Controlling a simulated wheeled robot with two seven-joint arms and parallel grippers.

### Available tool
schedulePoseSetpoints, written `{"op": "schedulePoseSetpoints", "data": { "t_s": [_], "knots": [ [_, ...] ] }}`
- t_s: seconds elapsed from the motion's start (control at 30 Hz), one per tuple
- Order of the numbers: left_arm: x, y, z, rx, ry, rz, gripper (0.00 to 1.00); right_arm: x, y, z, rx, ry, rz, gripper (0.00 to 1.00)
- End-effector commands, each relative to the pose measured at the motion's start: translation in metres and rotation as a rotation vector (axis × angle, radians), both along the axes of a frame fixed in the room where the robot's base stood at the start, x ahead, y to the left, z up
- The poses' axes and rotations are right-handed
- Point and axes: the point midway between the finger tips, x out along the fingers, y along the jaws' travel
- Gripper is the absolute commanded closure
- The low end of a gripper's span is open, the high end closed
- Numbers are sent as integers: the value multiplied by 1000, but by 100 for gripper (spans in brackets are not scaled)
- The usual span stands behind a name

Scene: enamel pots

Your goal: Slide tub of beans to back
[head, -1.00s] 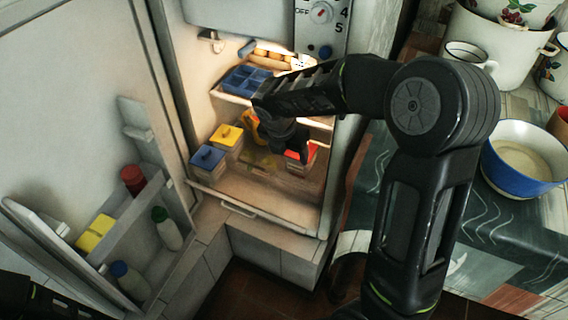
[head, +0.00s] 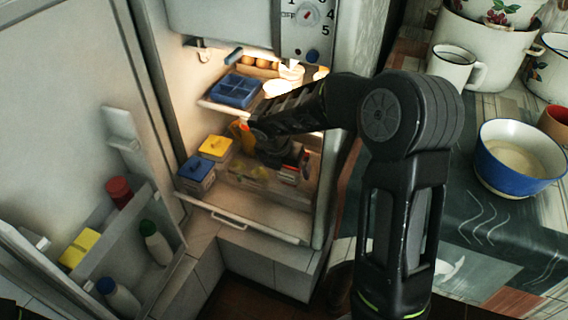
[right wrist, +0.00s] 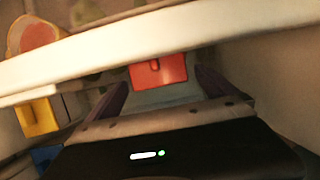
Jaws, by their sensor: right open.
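A tub with a red lid (head: 291,172) stands on the lower shelf of the open fridge, at the right side. The gripper hides much of it in the head view. In the right wrist view its red lid (right wrist: 158,71) shows between the two fingertips. My right gripper (right wrist: 162,88) is open, with one finger on each side of the tub; I cannot tell whether they touch it. In the head view the right gripper (head: 284,156) is low inside the fridge. Which tub holds beans cannot be read. My left gripper is not in view.
A blue-lidded tub (head: 195,169) and a yellow-lidded tub (head: 214,147) stand to the left on the same shelf. An upper shelf close above holds a blue box (head: 236,90). Its pale edge (right wrist: 130,50) crosses the wrist view. The fridge door with bottles (head: 155,243) hangs open at left.

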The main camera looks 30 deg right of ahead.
Motion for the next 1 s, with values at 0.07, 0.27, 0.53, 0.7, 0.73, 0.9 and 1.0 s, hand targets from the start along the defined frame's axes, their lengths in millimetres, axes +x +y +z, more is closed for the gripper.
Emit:
{"op": "schedulePoseSetpoints", "data": {
  "t_s": [0.07,0.27,0.53,0.7,0.73,0.9,1.0],
  "knots": [
    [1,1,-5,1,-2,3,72,2,-3,-11,0,2,-2,4],
    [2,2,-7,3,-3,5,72,4,-7,-18,0,0,-1,4],
    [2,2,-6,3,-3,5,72,4,-6,-18,0,0,-1,7],
    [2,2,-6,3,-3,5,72,4,-6,-17,0,0,-1,21],
    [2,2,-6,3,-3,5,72,4,-6,-18,0,0,-1,23],
    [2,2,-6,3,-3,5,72,4,-6,-17,0,0,0,37],
    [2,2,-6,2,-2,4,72,4,-6,-17,0,0,0,45]
  ]
}}
